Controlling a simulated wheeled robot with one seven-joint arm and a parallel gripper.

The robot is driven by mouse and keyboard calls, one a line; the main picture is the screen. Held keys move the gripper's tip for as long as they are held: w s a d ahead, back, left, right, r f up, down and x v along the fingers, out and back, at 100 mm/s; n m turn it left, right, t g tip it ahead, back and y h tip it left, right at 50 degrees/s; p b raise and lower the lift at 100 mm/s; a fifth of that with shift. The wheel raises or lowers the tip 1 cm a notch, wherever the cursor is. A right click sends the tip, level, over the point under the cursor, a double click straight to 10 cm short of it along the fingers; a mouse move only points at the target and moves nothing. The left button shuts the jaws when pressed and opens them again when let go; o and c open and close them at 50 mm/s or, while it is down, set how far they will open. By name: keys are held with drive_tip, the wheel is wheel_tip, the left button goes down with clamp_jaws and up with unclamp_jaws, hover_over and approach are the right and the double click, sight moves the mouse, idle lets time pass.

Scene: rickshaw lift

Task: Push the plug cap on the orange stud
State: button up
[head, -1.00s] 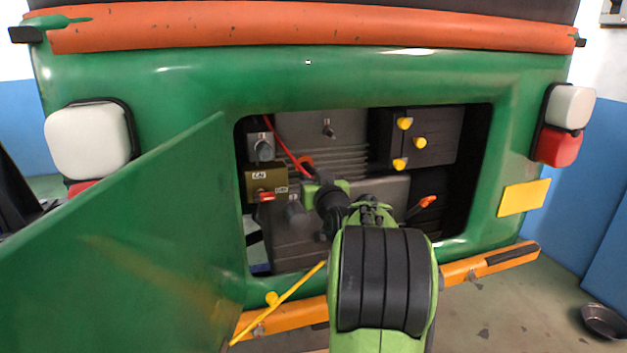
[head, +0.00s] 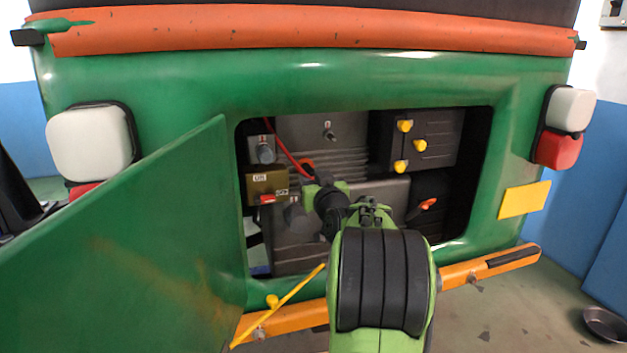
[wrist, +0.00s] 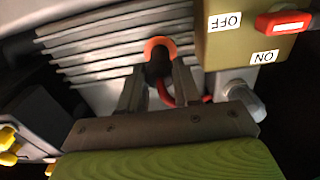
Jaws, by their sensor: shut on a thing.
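My gripper (wrist: 160,82) is shut on a dark plug cap (wrist: 157,66), which shows between its two fingers in the wrist view. A red cable (wrist: 166,96) runs from the cap. An orange ring (wrist: 158,44), apparently at the orange stud, stands just beyond the fingertips, with the cap right in front of it. In the head view the orange part (head: 306,163) shows just above my gripper (head: 309,176), and the wrist hides most of the cap. Whether the cap touches the stud or sits on it I cannot tell.
A brown ON/OFF switch box (head: 262,186) with a red lever (head: 267,199) stands close left of my gripper. A dark box with yellow knobs (head: 420,146) and an orange-tipped lever (head: 428,204) are to the right. The open green door (head: 130,235) bounds the left side.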

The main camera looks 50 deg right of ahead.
drive_tip(key=o, duration=1)
drive_tip(key=shift+c, duration=0.4)
drive_tip(key=shift+s+a+b, duration=0.1)
drive_tip(key=shift+s+b, duration=0.1)
drive_tip(key=shift+b, duration=0.1)
drive_tip(key=b+v, duration=0.4)
drive_tip(key=v, duration=0.3)
drive_tip(key=shift+s+a, duration=0.2)
drive_tip(key=shift+s, duration=0.05)
